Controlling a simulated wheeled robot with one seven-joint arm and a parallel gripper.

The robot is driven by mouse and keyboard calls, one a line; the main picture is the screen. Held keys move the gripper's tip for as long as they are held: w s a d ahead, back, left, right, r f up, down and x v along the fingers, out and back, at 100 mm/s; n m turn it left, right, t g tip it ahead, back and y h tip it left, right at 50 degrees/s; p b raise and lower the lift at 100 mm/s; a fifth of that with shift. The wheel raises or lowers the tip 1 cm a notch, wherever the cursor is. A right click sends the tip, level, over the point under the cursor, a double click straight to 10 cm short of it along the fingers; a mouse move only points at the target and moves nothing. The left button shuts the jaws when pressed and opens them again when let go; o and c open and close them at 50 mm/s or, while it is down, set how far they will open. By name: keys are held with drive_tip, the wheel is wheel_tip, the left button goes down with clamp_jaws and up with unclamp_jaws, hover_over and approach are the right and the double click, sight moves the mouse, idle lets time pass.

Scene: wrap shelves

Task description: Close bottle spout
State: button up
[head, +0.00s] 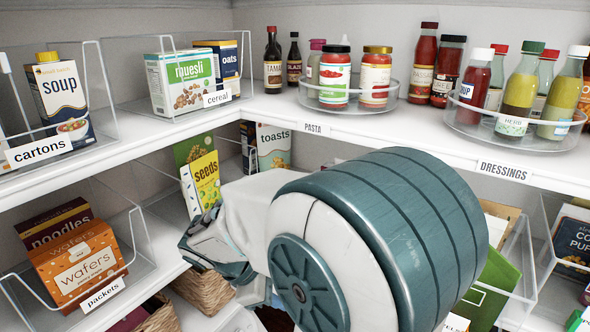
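Several bottles stand on the upper shelf. A round clear tray (462,126) at the right holds a red bottle with a white cap (475,82), a bottle with a green cap (521,90) and a yellow-green bottle with a white cap (562,97). Dark bottles (273,62) and tall red sauce bottles (423,66) stand further left. I cannot make out an open spout on any bottle. My gripper (208,252) is low at the centre left, in front of the lower shelf, apart from the bottles. Its fingers are mostly hidden, so I cannot tell if it is open.
My arm covers the lower middle. Another round tray (349,104) holds jars. A soup carton (62,94) and a muesli box (181,81) stand in clear bins at the left. A seeds box (201,182) is close to my gripper; a wafers box (78,262) is lower left.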

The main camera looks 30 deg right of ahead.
drive_tip(key=w+d+r+n+t+h+p, duration=0.1)
drive_tip(key=w+d+r+n+h+p, duration=0.2)
drive_tip(key=r, duration=0.5)
drive_tip(key=w+r+n+h+p, duration=0.35)
drive_tip(key=w+r+p, duration=0.2)
drive_tip(key=r, duration=0.25)
drive_tip(key=shift+n, duration=0.45)
drive_tip(key=x, duration=1.4)
drive_tip(key=shift+d, duration=0.1)
clamp_jaws()
